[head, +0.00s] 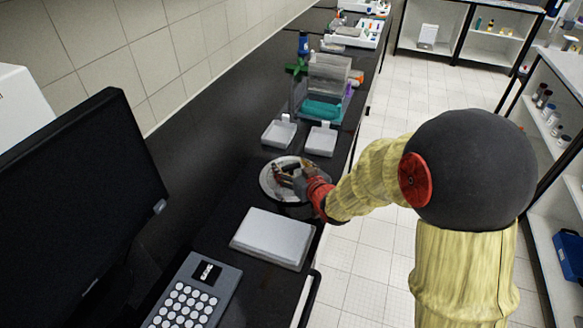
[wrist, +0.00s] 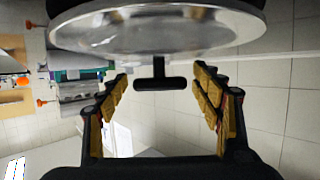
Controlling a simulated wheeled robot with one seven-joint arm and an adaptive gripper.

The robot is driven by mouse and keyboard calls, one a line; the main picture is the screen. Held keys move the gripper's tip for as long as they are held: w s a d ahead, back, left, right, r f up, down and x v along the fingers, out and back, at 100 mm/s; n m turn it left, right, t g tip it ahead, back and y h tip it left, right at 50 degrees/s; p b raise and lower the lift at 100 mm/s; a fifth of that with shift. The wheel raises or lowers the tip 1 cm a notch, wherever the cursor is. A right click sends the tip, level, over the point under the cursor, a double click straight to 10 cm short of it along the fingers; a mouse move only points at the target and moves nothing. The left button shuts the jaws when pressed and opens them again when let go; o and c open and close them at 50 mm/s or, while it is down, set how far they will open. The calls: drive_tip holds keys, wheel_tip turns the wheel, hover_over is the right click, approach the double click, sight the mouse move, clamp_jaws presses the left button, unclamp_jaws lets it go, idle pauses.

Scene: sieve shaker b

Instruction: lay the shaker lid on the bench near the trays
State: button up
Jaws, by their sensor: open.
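The shaker lid (head: 268,187) is a round, pale metallic disc on the dark bench, left of my gripper in the head view. A dark round body shows under its near edge; how the two meet is partly hidden. In the wrist view the lid (wrist: 110,36) fills the top, with its black T-shaped handle (wrist: 160,83) standing between my fingers. My gripper (head: 285,174) is over the lid. Its fingers (wrist: 162,95) are open, with a gap on both sides of the handle. Two shallow white trays, a left one (head: 278,134) and a right one (head: 321,141), lie beyond the lid.
A light grey flat box (head: 272,238) lies on the near side of the lid, with a keypad (head: 195,292) and a monitor (head: 80,190) closer. A clear rack with a teal item (head: 321,109) stands behind the trays. Bare dark bench (head: 205,150) lies left of the lid.

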drive_tip(key=shift+r, duration=0.2)
drive_tip(key=s+d+r+m+g+h+p, duration=0.1)
drive_tip(key=s+d+r+m+h+p, duration=0.15)
drive_tip(key=s+d+r, duration=0.5)
drive_tip(key=s+d+r+m+g+h+p, duration=0.1)
drive_tip(key=s+d+r+g+h, duration=0.2)
drive_tip(key=s+d, duration=0.75)
drive_tip(key=s+r+g, duration=0.1)
drive_tip(key=s+r, duration=0.1)
drive_tip(key=s, duration=0.8)
drive_tip(key=s+d+r+m+g, duration=0.1)
drive_tip(key=s+r+g, duration=0.1)
drive_tip(key=s, duration=0.8)
drive_tip(key=shift+d+r, duration=0.15)
drive_tip(key=shift+d, duration=0.1)
drive_tip(key=shift+m+h, duration=0.25)
drive_tip(key=shift+c, duration=0.5)
